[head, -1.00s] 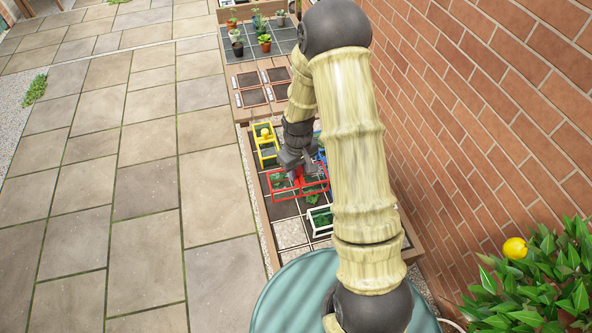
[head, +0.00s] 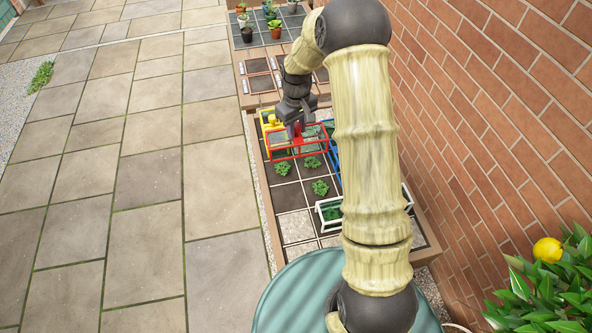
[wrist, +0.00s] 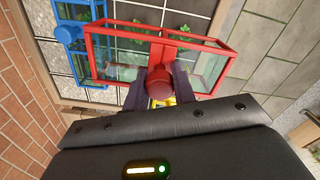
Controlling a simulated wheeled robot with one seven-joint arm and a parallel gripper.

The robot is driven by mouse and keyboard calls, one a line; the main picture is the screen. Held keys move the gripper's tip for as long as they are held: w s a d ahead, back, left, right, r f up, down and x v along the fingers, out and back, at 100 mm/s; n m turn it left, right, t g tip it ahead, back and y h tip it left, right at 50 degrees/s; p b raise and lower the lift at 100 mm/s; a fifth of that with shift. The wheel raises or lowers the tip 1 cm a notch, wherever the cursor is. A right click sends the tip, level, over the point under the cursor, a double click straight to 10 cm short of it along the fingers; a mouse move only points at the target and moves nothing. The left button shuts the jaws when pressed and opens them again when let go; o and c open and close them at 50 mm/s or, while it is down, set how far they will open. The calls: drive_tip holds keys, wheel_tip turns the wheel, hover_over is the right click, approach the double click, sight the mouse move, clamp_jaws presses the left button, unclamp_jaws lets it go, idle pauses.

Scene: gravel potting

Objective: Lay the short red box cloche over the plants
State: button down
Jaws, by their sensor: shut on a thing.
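The red box cloche (head: 283,157) has a red frame with clear panes and hangs from my gripper (head: 298,131). In the wrist view the fingers (wrist: 158,88) are shut on the round red knob of the cloche (wrist: 120,35). Several small green plants grow in the dark squares of the bed: one plant (head: 283,168) and another (head: 312,163) show just on the near side of the cloche, and a third plant (head: 320,188) stands nearer. How high the cloche is above the bed is hard to tell.
A yellow cloche (head: 268,118) stands just beyond the red one. A blue cloche (wrist: 70,38) is close beside it, and a white-framed cloche (head: 328,216) stands nearer. Potted plants (head: 277,30) stand on a far tray. A brick wall (head: 480,110) bounds the right.

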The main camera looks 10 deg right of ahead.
sight(297, 138)
drive_tip(key=shift+s+a, duration=0.15)
drive_tip(key=shift+s, duration=0.15)
drive_tip(key=f, duration=0.3)
drive_tip(key=f+p, duration=0.1)
drive_tip(key=f, duration=0.2)
drive_tip(key=shift+d, duration=0.2)
drive_tip(key=shift+f, duration=0.1)
drive_tip(key=shift+a, duration=0.1)
drive_tip(key=f, duration=0.2)
drive_tip(key=f+p, duration=0.1)
drive_tip(key=shift+w+f, duration=0.2)
drive_tip(key=shift+f, duration=0.2)
drive_tip(key=shift+s, duration=0.1)
